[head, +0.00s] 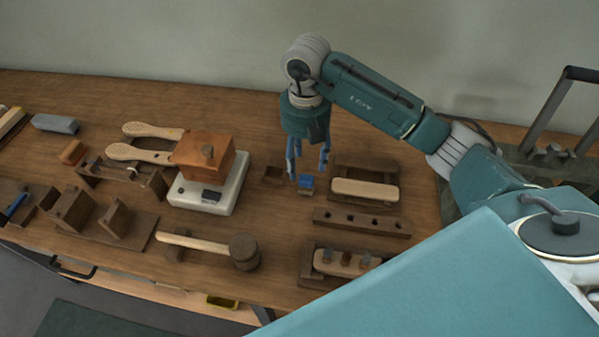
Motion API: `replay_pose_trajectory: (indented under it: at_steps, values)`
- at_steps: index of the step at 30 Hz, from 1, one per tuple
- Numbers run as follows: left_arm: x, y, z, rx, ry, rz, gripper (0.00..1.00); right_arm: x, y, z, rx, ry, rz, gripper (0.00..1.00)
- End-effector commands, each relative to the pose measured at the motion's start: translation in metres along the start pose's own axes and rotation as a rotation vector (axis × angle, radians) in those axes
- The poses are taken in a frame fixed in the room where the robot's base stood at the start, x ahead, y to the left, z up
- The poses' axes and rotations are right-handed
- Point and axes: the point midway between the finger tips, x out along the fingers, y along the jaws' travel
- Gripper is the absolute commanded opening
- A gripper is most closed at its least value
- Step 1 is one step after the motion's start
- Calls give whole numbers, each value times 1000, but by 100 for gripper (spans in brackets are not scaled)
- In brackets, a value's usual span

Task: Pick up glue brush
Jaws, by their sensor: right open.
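My right gripper (307,160) hangs fingers-down above the middle of the bench, its two blue fingers apart. No object shows between them. Just below the fingertips is a small blue item (306,184) beside a small dark wooden block (274,175); I cannot tell if the blue item is part of the glue brush. Another thin blue piece (17,204) lies on dark wood at the far left edge. No glue brush can be made out with certainty. My left gripper is out of view.
A pale brush body (365,190) lies in a dark tray to the right, with a drilled wooden strip (362,221) in front. A mallet (244,252) lies at front centre. An orange-brown block (205,155) sits on a white scale (206,197). A metal-handled rack (560,110) stands at right.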

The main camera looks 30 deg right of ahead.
Motion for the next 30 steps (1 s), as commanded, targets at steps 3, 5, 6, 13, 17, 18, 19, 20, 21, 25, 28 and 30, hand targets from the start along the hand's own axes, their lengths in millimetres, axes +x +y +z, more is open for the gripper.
replay_pose_trajectory:
  at_steps: [3, 5, 6, 13, 17, 18, 19, 20, 21, 25, 28, 30]
  values:
    - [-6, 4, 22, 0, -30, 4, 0, 20, -1, -1, 1, 4, -2, 53]
    - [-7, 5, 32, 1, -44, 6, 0, 27, 0, -1, 1, 2, -1, 53]
    - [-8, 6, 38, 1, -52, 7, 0, 31, 0, -1, 0, 2, 0, 53]
    - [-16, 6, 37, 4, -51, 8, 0, 50, -2, -2, 1, 4, -3, 53]
    - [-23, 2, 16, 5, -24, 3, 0, 71, -4, -2, 1, 4, -2, 53]
    - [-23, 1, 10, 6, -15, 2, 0, 77, -4, -2, 2, 3, -2, 53]
    - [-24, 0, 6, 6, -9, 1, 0, 80, -4, -2, 1, 2, -1, 53]
    - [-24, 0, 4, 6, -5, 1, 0, 83, -4, -2, 0, 2, -1, 53]
    - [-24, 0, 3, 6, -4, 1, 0, 86, -4, -2, -1, 2, -1, 53]
    - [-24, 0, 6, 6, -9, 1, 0, 90, -3, -1, -1, -1, 1, 53]
    - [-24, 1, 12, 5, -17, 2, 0, 89, -3, -1, -1, -1, 1, 53]
    - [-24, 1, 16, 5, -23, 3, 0, 89, -3, -1, -1, -1, 1, 47]
